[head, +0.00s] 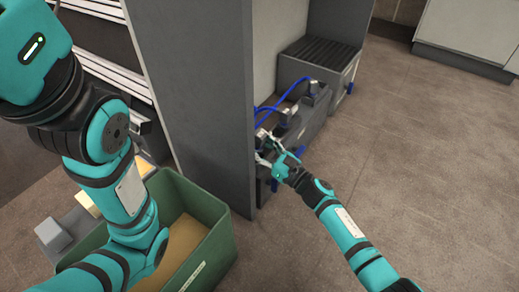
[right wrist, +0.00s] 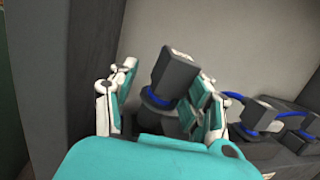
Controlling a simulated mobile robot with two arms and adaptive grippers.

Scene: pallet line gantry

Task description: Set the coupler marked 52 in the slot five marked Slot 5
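My right gripper (head: 270,150) is at the near end of a row of dark grey units beside a tall grey panel. In the right wrist view its two fingers (right wrist: 160,100) stand apart on either side of a dark grey coupler (right wrist: 177,73). The coupler is tilted, with a blue ring near its base. A gap shows between it and the left finger; the right finger is close to it, and contact is unclear. Its base is partly hidden. I cannot read 52 or Slot 5 anywhere. My left gripper is out of sight.
More couplers with blue cables (right wrist: 258,115) stand to the right in the wrist view. The tall grey panel (head: 205,90) stands left of my right gripper. A green bin (head: 212,240) is at the lower left. The floor on the right is clear.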

